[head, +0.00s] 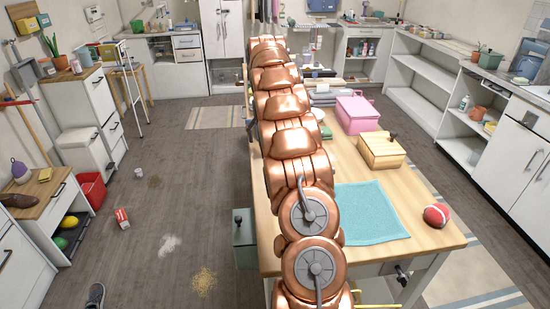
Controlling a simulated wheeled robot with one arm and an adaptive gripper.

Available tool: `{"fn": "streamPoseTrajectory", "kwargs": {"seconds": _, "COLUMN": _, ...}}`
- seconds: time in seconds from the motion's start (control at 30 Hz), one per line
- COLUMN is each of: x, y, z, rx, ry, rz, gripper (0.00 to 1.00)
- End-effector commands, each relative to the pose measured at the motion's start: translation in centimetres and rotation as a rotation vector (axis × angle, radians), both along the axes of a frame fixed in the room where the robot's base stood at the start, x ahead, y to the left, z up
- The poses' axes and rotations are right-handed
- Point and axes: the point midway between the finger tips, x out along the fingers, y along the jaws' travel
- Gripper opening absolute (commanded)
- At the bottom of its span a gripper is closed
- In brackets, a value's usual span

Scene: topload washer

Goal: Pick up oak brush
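I cannot pick out an oak brush with certainty in the head view. A long wooden-handled tool (32,128) leans against the left wall, but its lower end is not clear. My copper-coloured arm stretches away from me over the wooden worktable (430,234) and covers a strip of it. My gripper does not show; the far end of the arm hides whatever is there.
A small red-and-white carton (122,218) and spills lie on the left floor. A red bin (92,190) stands left.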

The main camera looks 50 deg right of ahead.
Motion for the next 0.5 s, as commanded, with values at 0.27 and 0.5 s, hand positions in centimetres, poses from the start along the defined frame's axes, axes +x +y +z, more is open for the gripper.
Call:
{"fn": "streamPoseTrajectory", "kwargs": {"seconds": 0.27, "x": 0.0, "y": -3.4, "z": -1.6, "rx": 0.004, "ry": -0.018, "rz": -0.028, "gripper": 0.88}}
{"fn": "streamPoseTrajectory", "kwargs": {"seconds": 0.5, "x": 0.0, "y": -3.5, "z": -2.7, "rx": 0.008, "ry": -0.017, "rz": -0.029, "gripper": 0.88}}
